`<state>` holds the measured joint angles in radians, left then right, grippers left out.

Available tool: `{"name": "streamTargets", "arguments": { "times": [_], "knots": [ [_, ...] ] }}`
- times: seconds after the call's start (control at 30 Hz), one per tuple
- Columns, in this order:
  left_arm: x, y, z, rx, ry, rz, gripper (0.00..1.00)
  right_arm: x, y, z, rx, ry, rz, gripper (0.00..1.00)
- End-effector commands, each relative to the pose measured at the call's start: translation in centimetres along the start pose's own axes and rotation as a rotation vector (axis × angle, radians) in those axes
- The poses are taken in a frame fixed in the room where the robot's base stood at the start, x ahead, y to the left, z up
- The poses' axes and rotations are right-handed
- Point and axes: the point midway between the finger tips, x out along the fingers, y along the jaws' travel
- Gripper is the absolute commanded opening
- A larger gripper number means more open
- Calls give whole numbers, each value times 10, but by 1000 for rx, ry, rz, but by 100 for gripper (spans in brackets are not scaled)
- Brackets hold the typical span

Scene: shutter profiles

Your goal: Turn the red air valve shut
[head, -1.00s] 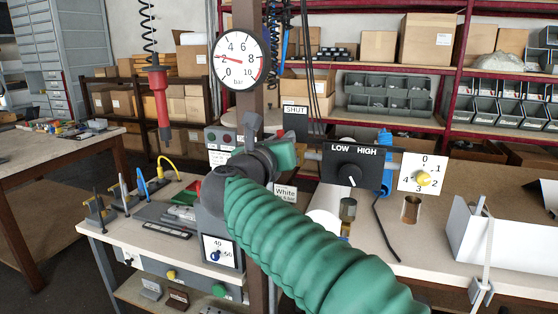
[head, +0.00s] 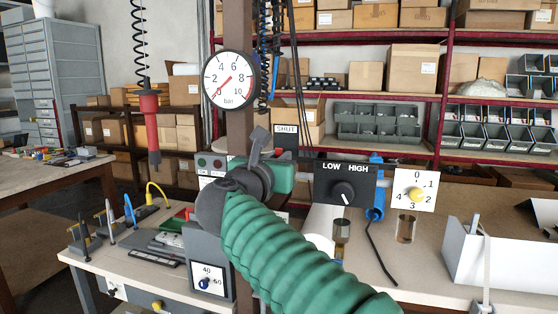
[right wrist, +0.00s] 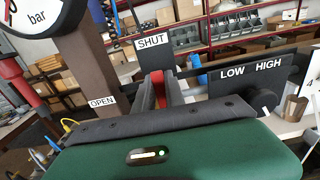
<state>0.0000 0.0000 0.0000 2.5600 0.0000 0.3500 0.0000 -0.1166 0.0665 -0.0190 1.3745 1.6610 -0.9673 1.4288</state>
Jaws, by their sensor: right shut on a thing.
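The red air valve's handle (right wrist: 157,84) shows in the right wrist view as a narrow red strip between the dark fingers of my right gripper (right wrist: 161,80). The gripper is shut on it, and the fingers hide most of the handle. The handle stands close to the SHUT sign (right wrist: 152,41), with the OPEN sign (right wrist: 102,101) further left. In the head view my right gripper (head: 258,142) is at the valve by the brown post, and the handle's red is hidden there. The round pressure gauge (head: 230,79) above has its needle at about 0 bar. My left gripper is not in view.
A black LOW/HIGH knob panel (head: 346,184) and a white dial plate (head: 415,190) stand just right of the valve. A red tool (head: 150,124) hangs on a coiled cord at left. A white bin (head: 500,245) is on the bench at right.

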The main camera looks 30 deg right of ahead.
Motion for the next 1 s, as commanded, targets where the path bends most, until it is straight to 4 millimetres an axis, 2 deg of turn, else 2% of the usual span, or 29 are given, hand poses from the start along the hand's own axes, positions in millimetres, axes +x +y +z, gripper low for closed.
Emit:
{"name": "streamTargets", "arguments": {
  "times": [0.03,0.17,0.47,0.57,0.67,1.0],
  "knots": [
    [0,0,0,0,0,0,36,0,2,-4,1,7,2,18],
    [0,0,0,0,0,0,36,0,1,-3,1,5,1,35],
    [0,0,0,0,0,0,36,-1,0,-1,0,2,0,36],
    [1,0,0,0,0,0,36,-9,1,-1,1,2,2,36],
    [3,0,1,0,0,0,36,-28,1,-1,2,1,4,36],
    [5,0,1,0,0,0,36,-126,3,-2,0,2,6,36]
  ]
}}
